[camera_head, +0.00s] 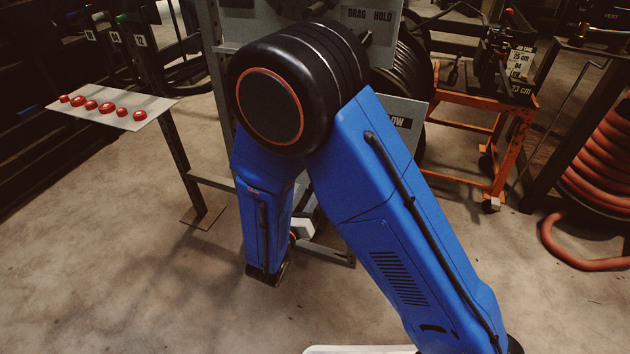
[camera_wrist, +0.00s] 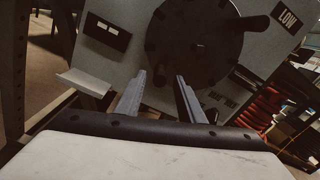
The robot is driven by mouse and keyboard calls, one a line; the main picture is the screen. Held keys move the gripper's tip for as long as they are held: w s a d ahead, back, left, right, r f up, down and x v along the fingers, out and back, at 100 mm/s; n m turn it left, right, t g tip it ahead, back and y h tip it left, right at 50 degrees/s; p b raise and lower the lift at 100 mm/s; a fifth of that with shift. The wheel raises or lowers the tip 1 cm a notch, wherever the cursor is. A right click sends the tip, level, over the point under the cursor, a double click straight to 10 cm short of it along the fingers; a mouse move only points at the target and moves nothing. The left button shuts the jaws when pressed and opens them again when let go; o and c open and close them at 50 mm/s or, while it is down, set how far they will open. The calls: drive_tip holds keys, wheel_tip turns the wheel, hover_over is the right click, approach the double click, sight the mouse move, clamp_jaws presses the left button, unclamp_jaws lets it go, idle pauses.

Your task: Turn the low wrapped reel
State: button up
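In the wrist view a round dark disc (camera_wrist: 185,45) sits on a grey panel (camera_wrist: 135,70) beside a LOW label (camera_wrist: 288,19). A dark bar with a rounded end (camera_wrist: 252,23) sticks out at the disc's right. My gripper (camera_wrist: 160,77) is open and empty, its two grey fingers apart in front of the disc's lower left edge. I cannot tell whether they touch anything. In the head view my blue arm covers most of the reel stand. A LOW label (camera_head: 400,122) and black hose coils (camera_head: 408,72) show to its right; my gripper is hidden there.
A pale shelf with red round pieces (camera_head: 112,110) juts out at the left. An orange cart (camera_head: 490,140) stands at the right, near a red hose coil (camera_head: 600,160). A pale ledge (camera_wrist: 83,82) is left of the fingers. Floor in front is clear.

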drive_tip(key=shift+x, duration=3)
drive_tip(key=shift+a, duration=0.1)
clamp_jaws()
